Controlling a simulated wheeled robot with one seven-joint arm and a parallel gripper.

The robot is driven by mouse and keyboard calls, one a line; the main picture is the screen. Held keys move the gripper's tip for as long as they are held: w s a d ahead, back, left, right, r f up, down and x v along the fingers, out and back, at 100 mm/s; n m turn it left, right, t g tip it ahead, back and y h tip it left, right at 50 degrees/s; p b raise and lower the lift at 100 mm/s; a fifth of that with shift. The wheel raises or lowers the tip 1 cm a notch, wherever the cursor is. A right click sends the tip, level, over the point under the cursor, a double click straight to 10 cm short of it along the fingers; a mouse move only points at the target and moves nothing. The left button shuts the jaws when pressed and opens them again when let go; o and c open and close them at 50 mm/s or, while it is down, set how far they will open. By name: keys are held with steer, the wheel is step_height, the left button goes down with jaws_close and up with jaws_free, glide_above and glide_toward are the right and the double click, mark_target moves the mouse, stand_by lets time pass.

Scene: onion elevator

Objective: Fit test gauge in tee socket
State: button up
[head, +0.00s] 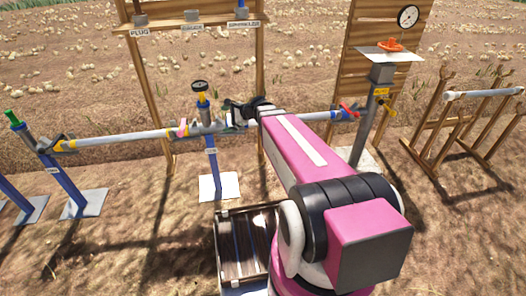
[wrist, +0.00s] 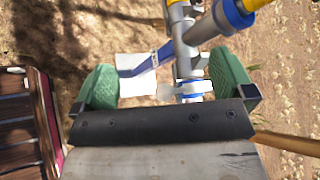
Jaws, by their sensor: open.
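The test gauge (head: 200,86), with a dark round dial, stands upright above the tee (head: 205,127) on the middle post. A blue collar (head: 203,104) lies under the dial; how deep the stem sits cannot be seen. In the wrist view a grey pipe fitting (wrist: 187,52) with a blue, yellow-ringed branch (wrist: 234,14) shows beyond my fingers; the dial is out of that view. My gripper (head: 238,118) is just right of the tee and gauge. In the wrist view my gripper (wrist: 162,68) has its green pads wide apart, with nothing clasped between them.
A long pipe (head: 115,139) runs across the posts. A wooden rack with plug, gauge and sprinkler labels (head: 192,27) stands behind. A slatted crate (head: 232,250) sits below, also at left in the wrist view (wrist: 22,125). A board with a dial (head: 407,17) stands right.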

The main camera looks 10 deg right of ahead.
steer(key=s+d+f+n+g+h, duration=0.2)
steer(key=s+d+f+n+h, duration=0.2)
steer(key=s+d+n+h, duration=0.1)
steer(key=s+d+f+n+g+h, duration=0.3)
steer(key=s+d+n+h, duration=0.3)
steer(key=s+d+n, duration=0.2)
steer(key=s+f+n, duration=0.1)
steer(key=s+n, duration=0.1)
steer(key=s, duration=0.2)
steer(key=shift+d+f, duration=0.2)
steer(key=shift+f, duration=0.2)
steer(key=shift+d, duration=0.15)
